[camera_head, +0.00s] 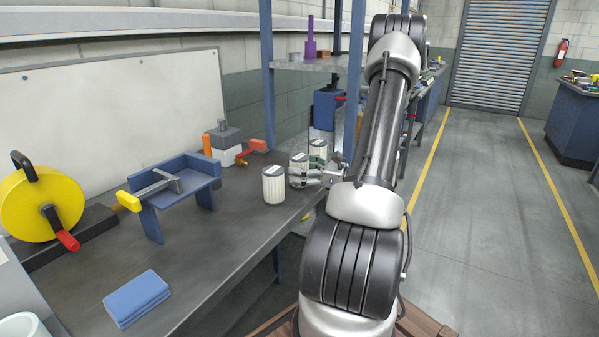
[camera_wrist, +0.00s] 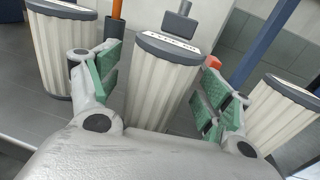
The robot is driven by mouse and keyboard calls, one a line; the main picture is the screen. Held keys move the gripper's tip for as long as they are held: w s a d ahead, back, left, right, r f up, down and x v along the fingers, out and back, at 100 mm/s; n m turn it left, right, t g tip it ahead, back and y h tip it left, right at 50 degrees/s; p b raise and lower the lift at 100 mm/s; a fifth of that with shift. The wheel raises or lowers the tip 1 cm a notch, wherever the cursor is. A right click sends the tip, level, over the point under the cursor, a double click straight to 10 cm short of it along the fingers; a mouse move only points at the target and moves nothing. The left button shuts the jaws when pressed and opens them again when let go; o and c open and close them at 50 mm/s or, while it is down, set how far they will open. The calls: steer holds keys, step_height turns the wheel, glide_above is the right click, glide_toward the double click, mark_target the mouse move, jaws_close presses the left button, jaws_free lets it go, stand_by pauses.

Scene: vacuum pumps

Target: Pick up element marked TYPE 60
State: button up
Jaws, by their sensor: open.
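Three pale ribbed canisters with grey tops and white labels stand upright on the workbench (camera_head: 215,262). The middle one (camera_head: 299,166) is between the green-padded fingers of my open gripper (camera_head: 306,176). The wrist view shows this middle canister (camera_wrist: 162,85) ahead, between the two fingers (camera_wrist: 162,68), with gaps at its sides. The near canister (camera_head: 273,187) appears at left in the wrist view (camera_wrist: 65,50). The far canister (camera_head: 317,148) appears at right there (camera_wrist: 283,112). Their type markings are not legible.
A blue stand with a clamp (camera_head: 180,187), a yellow reel (camera_head: 42,203) and a folded blue cloth (camera_head: 136,298) lie on the bench. Red-and-orange handled items (camera_head: 252,147) are behind the canisters. A blue shelf post (camera_head: 268,80) rises close by.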

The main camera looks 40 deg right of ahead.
steer(key=shift+w+a, duration=0.15)
steer(key=shift+w, duration=0.2)
steer(key=c, duration=1.2)
steer(key=shift+o, duration=0.2)
steer(key=shift+r, duration=0.15)
